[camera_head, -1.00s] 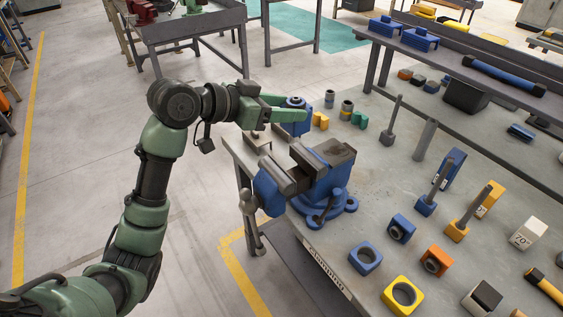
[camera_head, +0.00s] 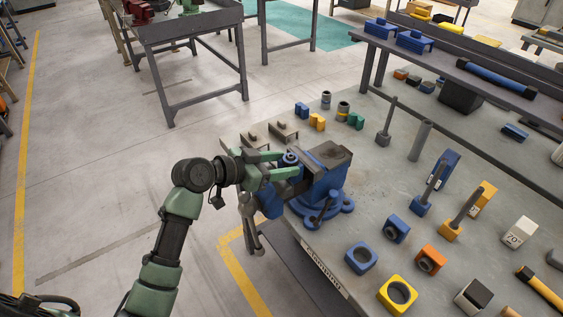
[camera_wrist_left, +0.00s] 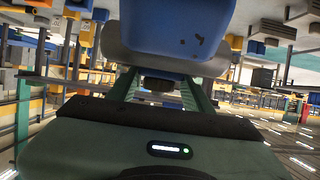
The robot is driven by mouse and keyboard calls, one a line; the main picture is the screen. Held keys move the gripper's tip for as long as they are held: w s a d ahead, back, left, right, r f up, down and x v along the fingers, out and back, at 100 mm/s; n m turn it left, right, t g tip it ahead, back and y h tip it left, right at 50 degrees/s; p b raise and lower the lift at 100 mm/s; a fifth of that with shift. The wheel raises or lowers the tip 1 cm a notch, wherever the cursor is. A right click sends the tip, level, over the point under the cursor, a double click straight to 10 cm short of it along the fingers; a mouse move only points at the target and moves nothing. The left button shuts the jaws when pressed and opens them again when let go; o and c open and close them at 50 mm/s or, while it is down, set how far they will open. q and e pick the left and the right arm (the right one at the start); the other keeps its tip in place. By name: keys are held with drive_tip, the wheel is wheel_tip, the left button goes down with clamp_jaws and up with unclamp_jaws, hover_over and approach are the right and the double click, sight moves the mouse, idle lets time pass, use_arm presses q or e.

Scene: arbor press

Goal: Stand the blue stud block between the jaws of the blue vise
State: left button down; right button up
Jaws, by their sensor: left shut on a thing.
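My left gripper (camera_head: 286,164) is shut on the blue stud block (camera_head: 290,157), whose round grey stud points up. The gripper holds the block upright at the jaw opening of the blue vise (camera_head: 326,186). The fingers hide its lower part, so I cannot tell whether it touches the jaws or rests on anything. In the left wrist view, the green fingers (camera_wrist_left: 160,98) flank a dark round part, and a large blue surface (camera_wrist_left: 180,25), seemingly part of the vise, fills the top. My right gripper is not in view.
The vise stands at the left edge of the grey bench (camera_head: 330,240). Behind it are small blue, orange and green blocks (camera_head: 317,121) and a grey upright post (camera_head: 386,122). Coloured blocks and a yellow ring block (camera_head: 397,293) lie to the right.

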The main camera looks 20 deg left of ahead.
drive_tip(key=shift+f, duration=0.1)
use_arm(q)
drive_tip(key=c, duration=1)
unclamp_jaws()
drive_tip(key=shift+f, duration=0.2)
drive_tip(key=o, duration=0.4)
drive_tip(key=shift+s, duration=0.1)
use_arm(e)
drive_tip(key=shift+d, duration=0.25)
use_arm(q)
drive_tip(key=shift+r, duration=0.25)
drive_tip(key=shift+s+a, duration=0.15)
drive_tip(key=shift+a, duration=0.05)
drive_tip(key=b+v, duration=0.3)
drive_tip(key=v, duration=0.7)
drive_tip(key=shift+s+a+r, duration=0.1)
drive_tip(key=shift+s+a, duration=0.1)
drive_tip(key=shift+s, duration=0.05)
drive_tip(key=shift+s+a+r, duration=0.15)
drive_tip(key=shift+s+r, duration=0.1)
drive_tip(key=shift+s, duration=0.05)
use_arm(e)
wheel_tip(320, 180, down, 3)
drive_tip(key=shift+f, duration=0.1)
